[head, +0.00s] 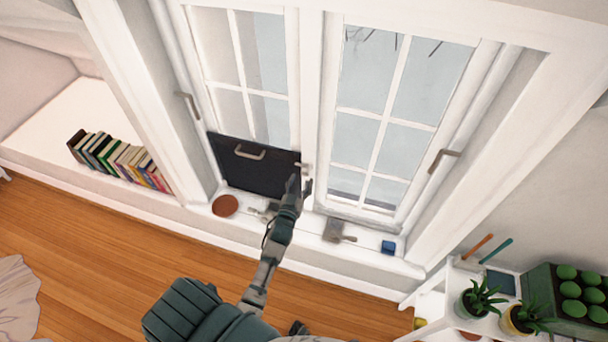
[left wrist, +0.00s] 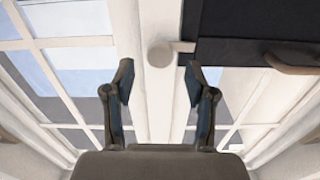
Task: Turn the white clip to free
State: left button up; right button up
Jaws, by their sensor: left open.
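The white clip (head: 305,167) sits on the white window post at the right edge of a dark panel (head: 262,176). In the left wrist view the clip (left wrist: 160,54) shows a round end, with a short bar reaching right to the edge of the dark panel (left wrist: 225,52). My left gripper (head: 300,184) is open and empty, just below the clip in the head view. In the left wrist view the clip lies just beyond the gap between the fingertips (left wrist: 159,80), apart from both. My right gripper is not in view.
The panel has a pale handle (head: 249,153). On the sill are a brown disc (head: 225,205), a grey metal piece (head: 337,231) and a blue block (head: 388,247). Books (head: 118,160) stand at left; a plant shelf (head: 463,323) is at lower right.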

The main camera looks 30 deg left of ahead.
aim_at(305, 174)
pick_arm(q)
jog(key=shift+x, duration=1.9)
grip_shut()
